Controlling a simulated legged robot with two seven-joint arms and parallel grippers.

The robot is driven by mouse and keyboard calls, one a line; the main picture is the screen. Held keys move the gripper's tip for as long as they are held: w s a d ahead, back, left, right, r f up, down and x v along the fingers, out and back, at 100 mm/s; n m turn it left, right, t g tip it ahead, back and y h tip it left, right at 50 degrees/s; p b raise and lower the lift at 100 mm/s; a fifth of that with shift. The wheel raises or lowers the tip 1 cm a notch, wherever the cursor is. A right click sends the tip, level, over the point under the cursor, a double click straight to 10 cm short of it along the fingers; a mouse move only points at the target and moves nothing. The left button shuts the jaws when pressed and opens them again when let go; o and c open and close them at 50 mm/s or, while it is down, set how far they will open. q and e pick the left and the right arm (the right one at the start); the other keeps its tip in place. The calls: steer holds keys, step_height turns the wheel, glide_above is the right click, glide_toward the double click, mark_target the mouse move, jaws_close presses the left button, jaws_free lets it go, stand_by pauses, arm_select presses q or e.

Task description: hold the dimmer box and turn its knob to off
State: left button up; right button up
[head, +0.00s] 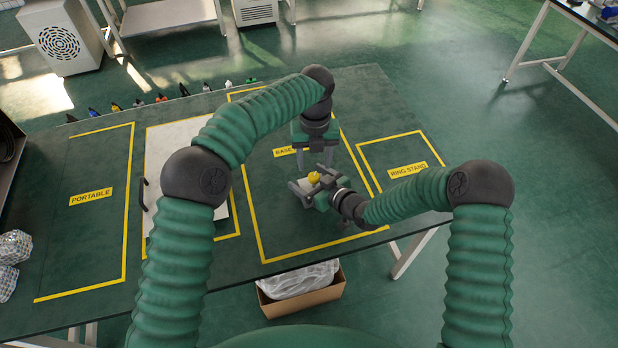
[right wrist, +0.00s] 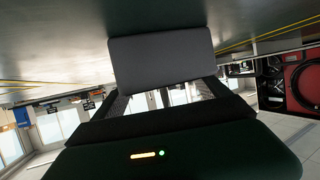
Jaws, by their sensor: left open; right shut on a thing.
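The dimmer box (right wrist: 160,60) shows as a plain grey block between the fingers of my right gripper in the right wrist view. In the head view the box is small and partly covered by the gripper, with its yellow knob (head: 314,177) on top. My right gripper (head: 309,187) is shut on the box over the middle of the table. My left gripper (head: 314,167) points down from above, open, with its fingers just behind and above the knob. I cannot tell whether they touch it. The knob's setting is too small to read.
The green table (head: 90,235) has yellow taped zones and labels. A white panel with a dark handle (head: 143,193) lies left of the grippers. Small coloured items line the back edge. A cardboard box (head: 302,303) stands below the front edge. The ring stand zone looks clear.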

mark_target(314, 175)
arm_select(q)
step_height(314, 175, down, 5)
steer(key=shift+f, duration=0.1)
arm_select(e)
steer(key=shift+s+f, duration=0.2)
steer(key=shift+f, duration=0.1)
